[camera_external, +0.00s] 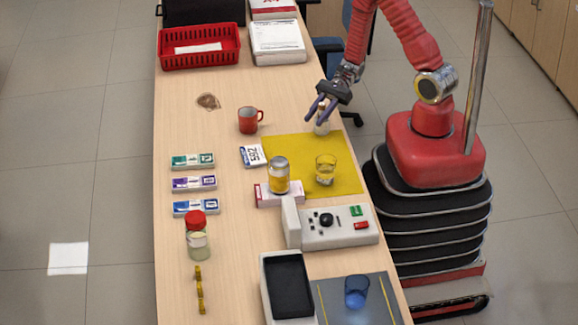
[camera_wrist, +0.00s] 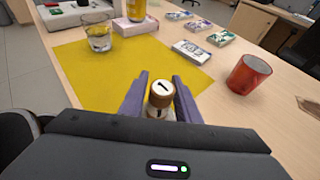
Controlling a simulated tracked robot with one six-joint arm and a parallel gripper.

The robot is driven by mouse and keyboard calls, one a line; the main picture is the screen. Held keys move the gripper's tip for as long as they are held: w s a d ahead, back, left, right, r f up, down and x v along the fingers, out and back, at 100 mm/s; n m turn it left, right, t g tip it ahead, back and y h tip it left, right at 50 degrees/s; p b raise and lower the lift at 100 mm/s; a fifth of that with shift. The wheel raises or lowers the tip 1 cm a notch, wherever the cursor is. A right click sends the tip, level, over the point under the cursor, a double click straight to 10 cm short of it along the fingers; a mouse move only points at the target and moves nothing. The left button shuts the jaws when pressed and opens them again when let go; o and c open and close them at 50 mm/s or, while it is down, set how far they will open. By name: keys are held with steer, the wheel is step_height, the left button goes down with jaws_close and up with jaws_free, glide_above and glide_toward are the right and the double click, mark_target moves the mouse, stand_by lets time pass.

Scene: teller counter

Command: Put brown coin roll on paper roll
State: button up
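A brown coin roll (camera_wrist: 160,94) with a pale, marked top shows between the two purple fingers of my gripper (camera_wrist: 160,78) in the wrist view. The fingers stand apart, one on each side of it; firm contact is not visible. A whitish part shows just below the brown; I cannot tell whether it is the paper roll or part of the same piece. In the external view my gripper (camera_external: 319,108) is over the counter's right side, above a pale upright cylinder (camera_external: 323,127), perhaps the paper roll. The fingers partly hide its top.
The yellow mat (camera_external: 285,148) lies beside the cylinder, with a glass (camera_external: 326,170) and a can (camera_external: 279,175) near its front. A red mug (camera_external: 249,120) stands to the left. A keypad console (camera_external: 335,228) is nearer the camera. The counter behind the mug is mostly clear.

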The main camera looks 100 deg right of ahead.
steer(key=shift+o, duration=1)
steer(key=shift+s+d+r, duration=0.1)
steer(key=shift+r, duration=0.05)
steer(key=v, duration=1.1)
steer(key=shift+s+d, duration=0.25)
steer(key=shift+s, duration=0.05)
steer(key=shift+a+r, duration=0.1)
